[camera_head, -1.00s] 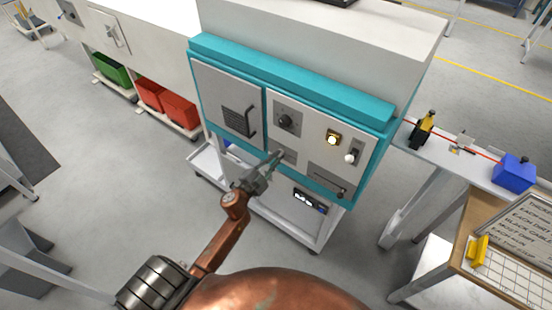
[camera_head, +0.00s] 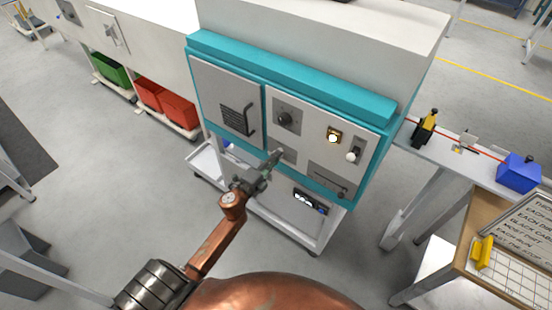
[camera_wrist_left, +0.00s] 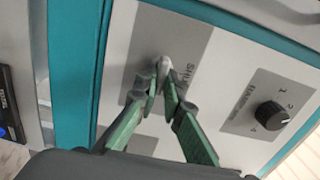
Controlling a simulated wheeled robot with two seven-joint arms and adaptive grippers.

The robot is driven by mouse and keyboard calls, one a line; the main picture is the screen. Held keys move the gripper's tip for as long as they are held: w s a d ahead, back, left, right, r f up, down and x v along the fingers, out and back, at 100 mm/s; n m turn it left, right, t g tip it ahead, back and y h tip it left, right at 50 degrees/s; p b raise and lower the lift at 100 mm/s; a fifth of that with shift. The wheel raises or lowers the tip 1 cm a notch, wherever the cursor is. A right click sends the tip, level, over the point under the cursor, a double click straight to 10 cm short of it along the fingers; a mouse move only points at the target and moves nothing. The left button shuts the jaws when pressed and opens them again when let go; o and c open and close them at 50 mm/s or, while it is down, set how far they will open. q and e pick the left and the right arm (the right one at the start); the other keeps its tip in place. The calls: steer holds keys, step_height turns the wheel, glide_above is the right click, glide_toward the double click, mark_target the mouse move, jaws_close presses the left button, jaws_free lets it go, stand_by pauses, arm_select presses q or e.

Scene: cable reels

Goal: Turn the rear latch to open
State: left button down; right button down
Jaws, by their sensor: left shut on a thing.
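A small pale grey latch handle (camera_wrist_left: 163,68) sits on a darker grey plate on the teal and grey machine front. The plate's lettering is partly readable, starting "SHU". My left gripper (camera_wrist_left: 164,92) is shut on the handle, with green-grey fingers on both sides of it. In the head view my left gripper (camera_head: 272,160) reaches the plate (camera_head: 288,154), below the black dial (camera_head: 288,118); the handle is mostly hidden by the fingers there. My right gripper is not in view.
The machine front also has a door with a black handle (camera_head: 251,118), a lamp button (camera_head: 333,138) and a white-knobbed switch (camera_head: 352,155). A narrow bench with a blue block (camera_head: 518,175) stands at right. Red bins (camera_head: 178,110) stand at left. Floor in front is clear.

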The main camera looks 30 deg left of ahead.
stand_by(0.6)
arm_select(q)
steer(key=c, duration=2)
jaws_free()
steer(key=shift+c, duration=0.2)
steer(key=s+a, duration=0.1)
steer(key=s, duration=1.1)
